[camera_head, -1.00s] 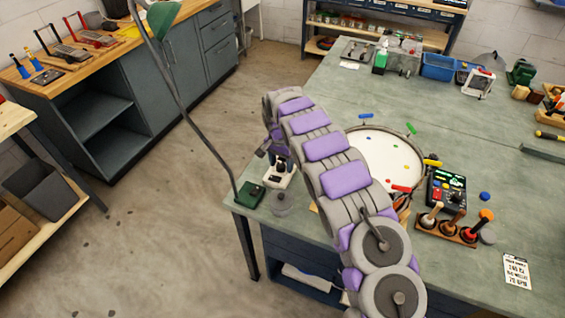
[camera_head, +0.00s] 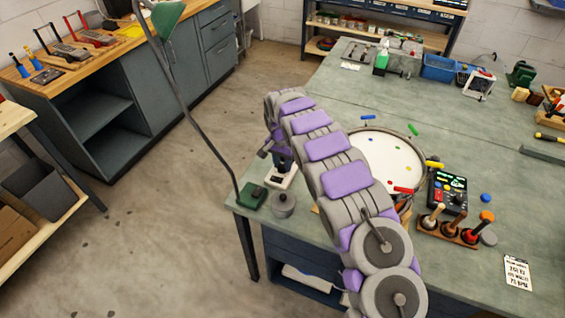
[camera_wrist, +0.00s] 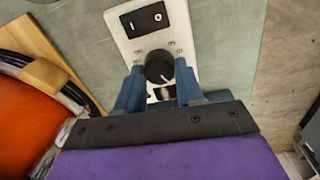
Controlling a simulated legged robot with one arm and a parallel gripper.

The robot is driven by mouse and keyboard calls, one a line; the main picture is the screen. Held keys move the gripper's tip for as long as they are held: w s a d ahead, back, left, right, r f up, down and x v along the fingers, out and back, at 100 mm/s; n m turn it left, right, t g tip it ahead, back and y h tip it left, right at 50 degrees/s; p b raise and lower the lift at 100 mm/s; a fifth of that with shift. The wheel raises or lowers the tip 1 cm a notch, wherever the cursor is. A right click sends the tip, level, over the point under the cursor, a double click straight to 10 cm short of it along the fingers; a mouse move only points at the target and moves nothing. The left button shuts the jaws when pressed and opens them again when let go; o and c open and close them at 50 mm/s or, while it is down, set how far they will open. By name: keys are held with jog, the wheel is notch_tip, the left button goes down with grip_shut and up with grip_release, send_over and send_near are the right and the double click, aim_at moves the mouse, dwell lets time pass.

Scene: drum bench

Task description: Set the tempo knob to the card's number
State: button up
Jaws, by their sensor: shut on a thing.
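The tempo knob (camera_wrist: 159,67) is a round black knob with a pale pointer line, on a white panel in the wrist view. The white device (camera_head: 283,178) that bears it stands near the bench's left corner in the head view, partly behind my arm. My gripper (camera_wrist: 158,78) has its two blue fingers on either side of the knob and is shut on it. The card (camera_head: 517,271) is white with black print and lies at the bench's front right. Its last line seems to end in BPM; I cannot read its number surely.
A rocker switch (camera_wrist: 144,19) is on the panel beyond the knob. A dark green box (camera_head: 251,195) and a grey round weight (camera_head: 283,205) stand close by. A drum (camera_head: 392,160), a black control unit (camera_head: 447,192) and a mallet rack (camera_head: 447,233) are to the right.

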jog(key=shift+s, duration=0.2)
jog(key=n+p, duration=0.3)
jog(key=shift+s+a, duration=0.1)
jog(key=shift+a, duration=0.05)
jog(key=n+p, duration=0.4)
jog(key=shift+n, duration=0.3)
jog(key=n+p, duration=0.4)
jog(key=n, duration=0.1)
jog(key=shift+s+f+n+t+p, duration=0.15)
jog(key=shift+n+t+p, duration=0.15)
jog(key=shift+n+p, duration=1)
jog(key=shift+n+b, duration=0.3)
jog(key=shift+n, duration=0.1)
jog(key=o, duration=0.8)
jog(key=shift+c, duration=0.2)
jog(key=shift+o, duration=1.4)
jog(key=shift+w, duration=0.25)
